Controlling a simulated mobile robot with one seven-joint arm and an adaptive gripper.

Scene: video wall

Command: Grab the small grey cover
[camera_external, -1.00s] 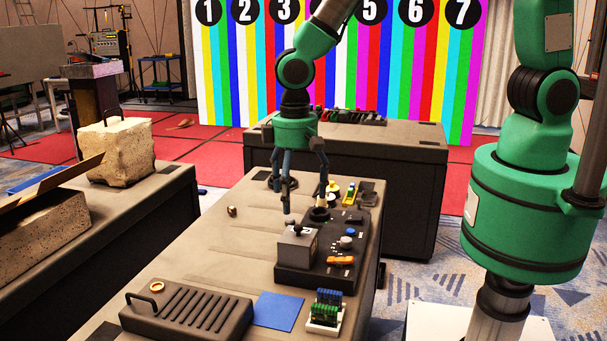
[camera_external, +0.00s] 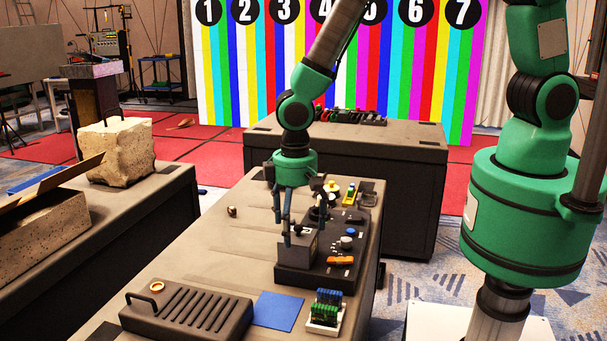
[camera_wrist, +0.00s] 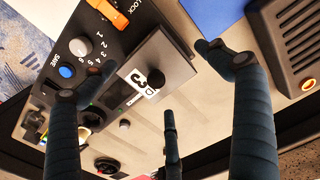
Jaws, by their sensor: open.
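The small grey cover (camera_external: 298,248) is a grey box-like piece with a dark knob on top, at the near left end of a black control panel (camera_external: 318,267). In the wrist view the cover (camera_wrist: 160,62) shows its knob and a white label with a "3". My gripper (camera_external: 300,232) is open, pointing down, low over the cover. In the wrist view its dark fingers (camera_wrist: 155,80) are spread around the cover, with the knob between them. I cannot tell whether any finger touches it. The fingers partly hide the cover in the external view.
A blue sheet (camera_external: 277,311), a small rack of green and blue blocks (camera_external: 326,310) and a ribbed dark case (camera_external: 190,316) lie nearer. The table's left middle is mostly clear.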

